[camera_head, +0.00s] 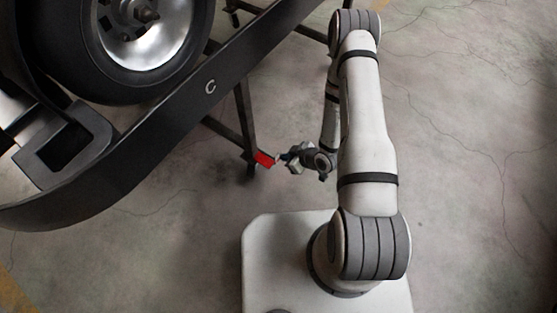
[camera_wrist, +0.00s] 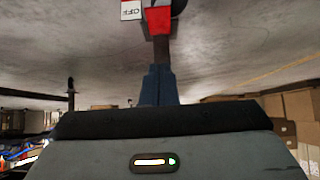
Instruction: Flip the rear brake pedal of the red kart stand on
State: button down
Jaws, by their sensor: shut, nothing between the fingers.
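The red brake pedal (camera_head: 264,159) sits low on a dark leg of the kart stand (camera_head: 245,112), near its caster. In the wrist view the red pedal (camera_wrist: 158,20) is at the top, next to a white plate reading "OFF" (camera_wrist: 131,10), which appears upside down. My gripper (camera_head: 281,158) is just right of the pedal in the head view, low near the floor. In the wrist view my gripper (camera_wrist: 161,48) is shut and empty, its tips pointing at the pedal. I cannot tell whether they touch it.
The kart's black bumper (camera_head: 170,130) marked "C" and a wheel (camera_head: 150,40) overhang the stand at upper left. The concrete floor (camera_head: 470,130) is clear on the right. Cardboard boxes (camera_wrist: 298,104) show at the right of the wrist view.

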jog(key=b, duration=0.4)
send_over(266, 161)
jog(key=s+d, duration=0.2)
notch_tip(266, 161, down, 7)
jog(key=shift+d+f, duration=0.1)
jog(key=shift+d, duration=0.05)
notch_tip(266, 161, down, 2)
jog(key=shift+f+b, duration=0.25)
jog(key=shift+b, duration=0.2)
jog(key=shift+f, duration=0.6)
